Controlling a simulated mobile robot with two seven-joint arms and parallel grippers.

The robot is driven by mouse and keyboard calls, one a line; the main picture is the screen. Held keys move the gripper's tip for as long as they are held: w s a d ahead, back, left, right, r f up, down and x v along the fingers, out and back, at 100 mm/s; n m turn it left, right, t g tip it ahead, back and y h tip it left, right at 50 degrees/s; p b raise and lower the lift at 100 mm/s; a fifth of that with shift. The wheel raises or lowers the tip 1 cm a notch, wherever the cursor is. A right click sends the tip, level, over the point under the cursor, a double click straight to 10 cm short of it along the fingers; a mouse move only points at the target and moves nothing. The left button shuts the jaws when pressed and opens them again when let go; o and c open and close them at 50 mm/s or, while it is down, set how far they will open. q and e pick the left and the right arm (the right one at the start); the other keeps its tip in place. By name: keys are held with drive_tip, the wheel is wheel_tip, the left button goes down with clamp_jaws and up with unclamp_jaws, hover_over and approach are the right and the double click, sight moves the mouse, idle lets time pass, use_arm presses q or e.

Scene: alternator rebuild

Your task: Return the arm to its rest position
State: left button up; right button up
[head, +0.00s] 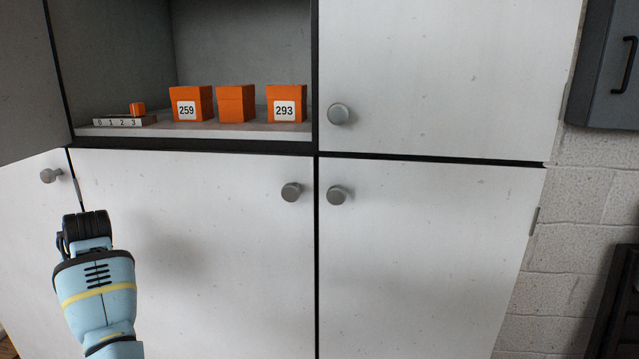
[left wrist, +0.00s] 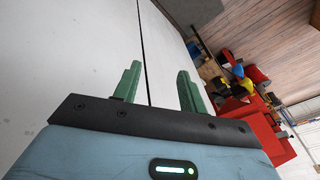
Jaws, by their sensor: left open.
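My left arm (head: 95,285) comes up at the lower left of the head view, in front of the white lower cabinet doors. Its gripper fingers cannot be made out there. In the left wrist view, my left gripper (left wrist: 160,68) shows two green fingers set apart, with nothing between them. Pale cabinet panels and a dark seam lie beyond the fingers. My right gripper is in neither view.
An open compartment (head: 230,50) holds orange boxes labelled 259 (head: 186,104) and 293 (head: 286,104), an unlabelled one (head: 236,103), and a numbered strip (head: 118,122). Closed doors have round knobs (head: 338,114). Red equipment (left wrist: 265,135) stands right in the wrist view.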

use_arm(q)
drive_tip(key=s+d+f+m+t+y, duration=0.1)
drive_tip(key=s+d+f+m, duration=0.1)
drive_tip(key=s+d+f, duration=0.5)
drive_tip(key=s+d+f+m, duration=0.2)
drive_tip(key=s+d+f, duration=0.1)
drive_tip(key=s+f, duration=0.75)
drive_tip(key=s+d+f+m+h, duration=0.2)
drive_tip(key=s+d+h, duration=0.1)
drive_tip(key=s+d, duration=0.65)
drive_tip(key=s+d+f+m+h, duration=0.2)
drive_tip(key=s+d+f, duration=0.1)
drive_tip(key=s+d, duration=0.6)
drive_tip(key=w+f+t+h, duration=0.1)
drive_tip(key=w+f+t, duration=0.1)
drive_tip(key=f+t, duration=0.1)
drive_tip(key=w+d+f+t, duration=0.1)
drive_tip(key=w+f+t, duration=0.2)
drive_tip(key=f, duration=0.3)
drive_tip(key=shift+d+f+t+h, duration=0.25)
drive_tip(key=shift+t+h, duration=0.15)
drive_tip(key=shift+t, duration=0.1)
